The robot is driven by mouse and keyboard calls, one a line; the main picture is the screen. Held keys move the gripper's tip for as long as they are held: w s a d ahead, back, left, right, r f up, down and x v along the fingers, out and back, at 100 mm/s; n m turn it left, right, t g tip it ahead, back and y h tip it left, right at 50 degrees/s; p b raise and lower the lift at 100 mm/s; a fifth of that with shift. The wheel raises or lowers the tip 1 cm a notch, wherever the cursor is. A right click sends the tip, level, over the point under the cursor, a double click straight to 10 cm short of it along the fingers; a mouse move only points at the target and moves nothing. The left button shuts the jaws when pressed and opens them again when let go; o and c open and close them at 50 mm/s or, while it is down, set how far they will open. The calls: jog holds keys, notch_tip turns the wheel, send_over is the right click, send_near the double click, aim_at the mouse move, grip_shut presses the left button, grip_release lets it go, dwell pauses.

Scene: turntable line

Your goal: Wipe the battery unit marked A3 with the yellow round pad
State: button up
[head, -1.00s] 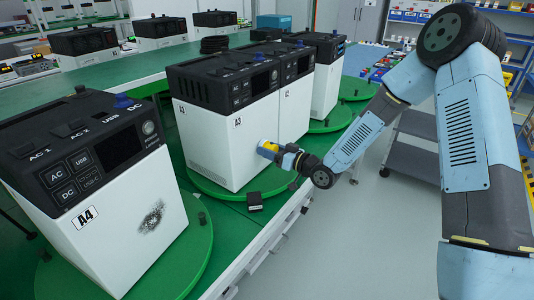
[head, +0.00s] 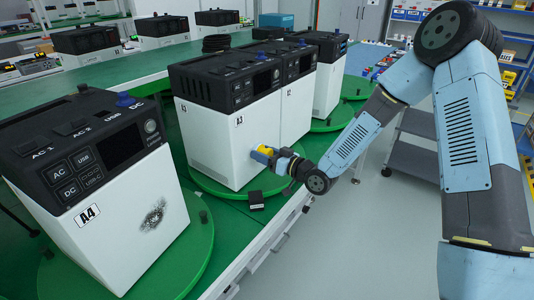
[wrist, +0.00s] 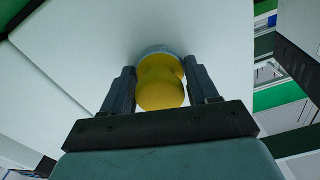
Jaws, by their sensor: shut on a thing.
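The battery unit marked A3 (head: 215,138) stands on a green round turntable in the middle of the head view. It has a white body and a black top. My gripper (head: 275,156) is at its lower right front face. In the wrist view my gripper (wrist: 160,98) is shut on the yellow round pad (wrist: 160,92), one finger on each side. The pad's grey-blue far face (wrist: 160,50) is at the white panel, seemingly touching it. The pad also shows small in the head view (head: 262,154). The panel under the pad is hidden.
Unit A4 (head: 110,232), with a dark smudge on its white face, stands at the front left. Other units stand behind A3. A small black block (head: 256,199) lies near the turntable's edge. A grey cart (head: 412,150) stands behind my arm.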

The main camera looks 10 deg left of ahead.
jog(key=shift+s+a+r, duration=0.15)
jog(key=shift+s+a, duration=0.1)
jog(key=shift+a, duration=0.05)
jog(key=v, duration=0.6)
jog(key=shift+w, duration=0.2)
jog(key=shift+d, duration=0.25)
jog(key=shift+v, duration=1.4)
